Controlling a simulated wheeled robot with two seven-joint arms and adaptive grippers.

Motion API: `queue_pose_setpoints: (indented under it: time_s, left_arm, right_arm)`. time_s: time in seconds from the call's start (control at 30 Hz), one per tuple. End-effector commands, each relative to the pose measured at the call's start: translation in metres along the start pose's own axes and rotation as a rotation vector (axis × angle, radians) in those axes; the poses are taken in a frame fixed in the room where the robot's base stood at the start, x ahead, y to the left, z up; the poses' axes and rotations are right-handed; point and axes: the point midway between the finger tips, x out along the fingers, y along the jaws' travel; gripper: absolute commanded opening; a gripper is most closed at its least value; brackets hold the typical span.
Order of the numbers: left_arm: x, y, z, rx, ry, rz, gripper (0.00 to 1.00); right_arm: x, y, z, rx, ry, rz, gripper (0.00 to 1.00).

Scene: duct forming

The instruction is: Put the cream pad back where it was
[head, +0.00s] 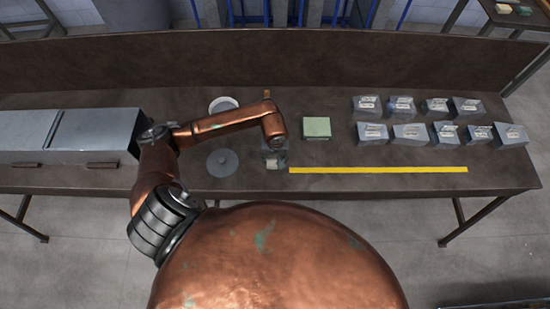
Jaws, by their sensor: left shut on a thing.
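My left gripper (273,155) points down over the middle of the bench, below the copper wrist. It is shut on a small pale, cream-coloured piece, which I take to be the cream pad (272,165); only a little of it shows at the fingertips. I cannot tell whether the pad touches the bench top. A pale green square pad (317,127) lies to the right of the gripper, apart from it. My right gripper is out of view.
A round white dish (223,104) and a grey disc with a knob (222,162) are left of the gripper. Metal boxes (95,130) fill the bench's left end. Several labelled grey metal pieces (410,132) stand at right, behind a yellow strip (380,170). A brown back panel (300,60) edges the bench.

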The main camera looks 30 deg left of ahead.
Motion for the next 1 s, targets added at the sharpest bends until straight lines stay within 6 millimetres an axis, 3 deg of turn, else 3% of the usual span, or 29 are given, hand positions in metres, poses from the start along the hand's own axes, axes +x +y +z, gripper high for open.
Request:
queue_pose_setpoints:
  time_s: [0.17, 0.2, 0.43, 0.77, 0.87, 1.0]
  left_arm:
    - [0.004, 0.000, 0.001, 0.000, 0.000, 0.000, 0.24]
    - [0.004, 0.000, 0.001, 0.000, -0.001, 0.000, 0.48]
    - [0.003, 0.000, 0.001, 0.000, 0.000, 0.000, 0.64]
    - [0.000, 0.000, 0.000, 0.000, -0.001, 0.000, 0.64]
    - [-0.009, 0.000, -0.001, 0.001, 0.003, 0.001, 0.64]
    - [-0.034, 0.000, -0.002, 0.003, 0.006, 0.001, 0.64]
  right_arm:
    - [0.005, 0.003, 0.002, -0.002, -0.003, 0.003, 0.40]
    - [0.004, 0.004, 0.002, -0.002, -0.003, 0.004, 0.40]
    - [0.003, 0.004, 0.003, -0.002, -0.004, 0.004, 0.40]
    - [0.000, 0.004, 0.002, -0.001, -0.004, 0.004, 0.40]
    - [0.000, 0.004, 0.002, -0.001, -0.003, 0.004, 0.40]
    - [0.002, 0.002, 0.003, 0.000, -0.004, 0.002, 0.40]
